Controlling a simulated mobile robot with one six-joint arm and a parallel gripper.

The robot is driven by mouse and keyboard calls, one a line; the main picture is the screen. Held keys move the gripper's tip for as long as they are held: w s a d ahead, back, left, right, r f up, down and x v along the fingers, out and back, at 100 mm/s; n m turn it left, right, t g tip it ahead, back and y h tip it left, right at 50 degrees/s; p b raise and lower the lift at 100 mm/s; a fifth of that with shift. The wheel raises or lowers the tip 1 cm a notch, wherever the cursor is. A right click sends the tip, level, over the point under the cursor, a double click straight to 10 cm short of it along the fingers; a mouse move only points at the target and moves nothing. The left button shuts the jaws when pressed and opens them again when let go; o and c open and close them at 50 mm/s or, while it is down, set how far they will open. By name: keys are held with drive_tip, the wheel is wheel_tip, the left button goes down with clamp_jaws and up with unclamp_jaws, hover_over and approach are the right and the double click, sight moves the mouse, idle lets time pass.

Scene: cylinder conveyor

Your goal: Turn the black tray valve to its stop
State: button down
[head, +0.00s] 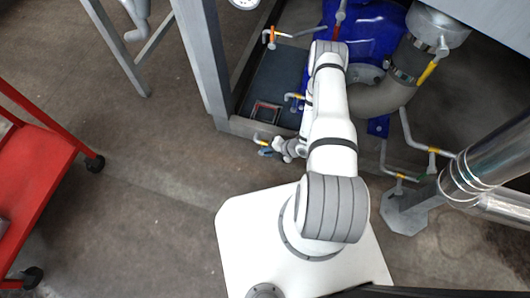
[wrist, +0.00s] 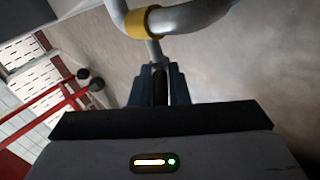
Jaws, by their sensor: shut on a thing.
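A grey bent pipe valve with a yellow band (head: 262,140) stands at the front edge of the dark tray (head: 272,75) in the head view. In the wrist view its yellow band (wrist: 143,22) and grey curved pipe cross the top. My gripper (wrist: 160,80) is shut on the valve's handle, a dark, narrow part between the fingers below the grey stem. In the head view my gripper (head: 268,151) is at this valve, just outside the tray frame. The handle is mostly hidden by the fingers, and its angle is hard to tell.
Other valves with an orange band (head: 271,37) and a yellow band (head: 298,97) are close by. A blue machine body (head: 370,35) and a large grey pipe (head: 380,98) are right of the tray. A red cart (head: 35,165) stands far left; the floor between is clear.

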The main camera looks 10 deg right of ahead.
drive_tip(key=shift+s+a+f+y+b, duration=0.1)
drive_tip(key=shift+s+f+y+b, duration=0.1)
drive_tip(key=shift+y+b, duration=0.3)
drive_tip(key=c, duration=1.4)
unclamp_jaws()
drive_tip(key=shift+w, duration=0.15)
drive_tip(key=shift+d+r+t, duration=0.1)
drive_tip(key=shift+d+t, duration=0.1)
drive_tip(key=shift+t, duration=0.1)
drive_tip(key=shift+p+v, duration=1.4)
drive_tip(key=shift+v, duration=2.4)
